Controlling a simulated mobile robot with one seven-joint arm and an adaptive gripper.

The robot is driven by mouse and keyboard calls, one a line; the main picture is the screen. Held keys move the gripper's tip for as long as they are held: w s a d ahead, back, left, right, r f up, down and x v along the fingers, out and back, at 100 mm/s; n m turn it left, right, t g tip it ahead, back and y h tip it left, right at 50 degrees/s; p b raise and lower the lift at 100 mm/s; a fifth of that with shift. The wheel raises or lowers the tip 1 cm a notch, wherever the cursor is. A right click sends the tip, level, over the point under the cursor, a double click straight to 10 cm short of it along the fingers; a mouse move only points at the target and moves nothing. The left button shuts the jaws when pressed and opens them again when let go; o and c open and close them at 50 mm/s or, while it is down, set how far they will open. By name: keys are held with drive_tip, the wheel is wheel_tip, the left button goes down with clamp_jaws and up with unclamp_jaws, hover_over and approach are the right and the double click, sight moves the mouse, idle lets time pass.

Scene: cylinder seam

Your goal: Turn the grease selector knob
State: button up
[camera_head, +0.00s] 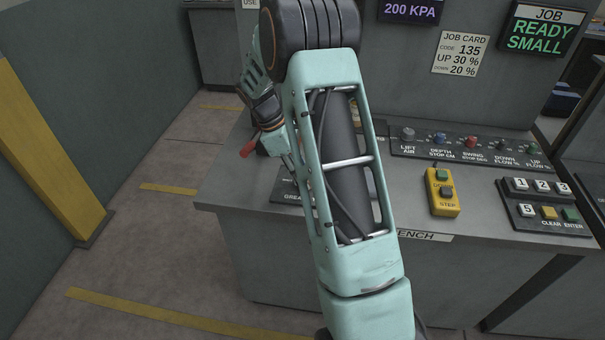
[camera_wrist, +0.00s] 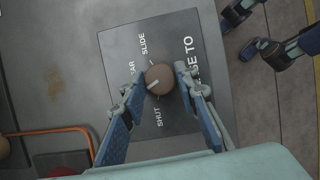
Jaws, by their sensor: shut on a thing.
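The grease selector knob (camera_wrist: 158,79) is a round brown knob with a pale pointer mark, on a dark label plate (camera_wrist: 185,32) in the wrist view. Words around it include SLIDE and SHUT; another label is partly covered. The pale mark lies toward the picture's lower left, between SHUT and the partly covered word. My gripper (camera_wrist: 160,84) has its two blue-padded fingers on either side of the knob, shut on it. In the head view my arm hides the knob; only part of the GREASE lettering (camera_head: 292,197) shows on the bench.
The grey bench (camera_head: 245,185) carries a row of small knobs (camera_head: 471,142), a yellow two-button box (camera_head: 442,192) and a keypad (camera_head: 544,206) to the right. A screen (camera_head: 541,32) reads JOB READY SMALL. An orange bar (camera_wrist: 60,131) shows at lower left in the wrist view.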

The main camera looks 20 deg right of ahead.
idle(0.4)
drive_tip(key=o, duration=1.1)
drive_tip(key=v, duration=1.2)
drive_tip(key=shift+w+d, duration=0.1)
drive_tip(key=shift+d, duration=0.05)
